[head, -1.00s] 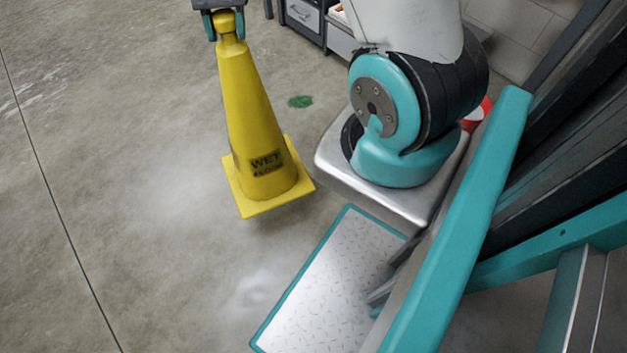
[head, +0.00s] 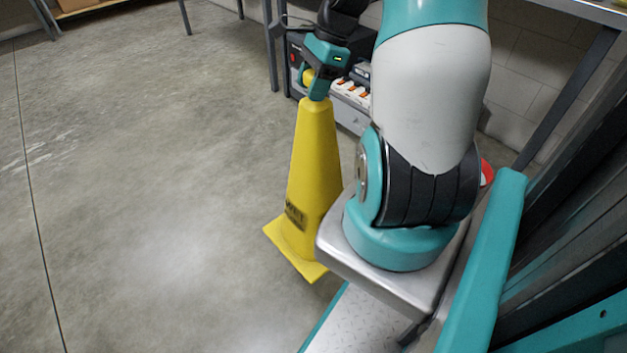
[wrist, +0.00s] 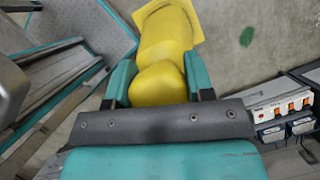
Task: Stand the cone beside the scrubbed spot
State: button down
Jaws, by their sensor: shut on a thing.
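The yellow cone (head: 315,160) with dark lettering is in the middle of the head view, left of my arm's base, leaning slightly in the picture. My gripper (head: 314,80) is shut on its knobbed top. In the wrist view the cone's top (wrist: 158,84) sits between the two teal fingers (wrist: 158,88), with its body and square base beyond. I cannot tell whether the base touches the floor. A faint paler patch (head: 165,258) shows on the floor left of the cone; I cannot tell whether it is the scrubbed spot. A green patch (wrist: 247,36) lies on the floor in the wrist view.
A dark cabinet or charger unit (head: 345,105) with orange-and-white items (head: 350,92) stands behind the cone by the wall. A similar row of items shows in the wrist view (wrist: 280,108). My metal deck (head: 355,322) is close to the cone's right. The floor at left is open.

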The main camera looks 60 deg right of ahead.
aim_at(313, 148)
notch_tip(313, 148, down, 18)
jog(key=b, duration=0.6)
jog(key=shift+r, duration=0.25)
jog(key=shift+f, duration=0.1)
jog(key=shift+c, duration=2.4)
grip_release()
jog(key=p+v, duration=0.4)
jog(key=v, duration=0.8)
jog(key=shift+a+p, duration=0.1)
jog(key=shift+p, duration=0.3)
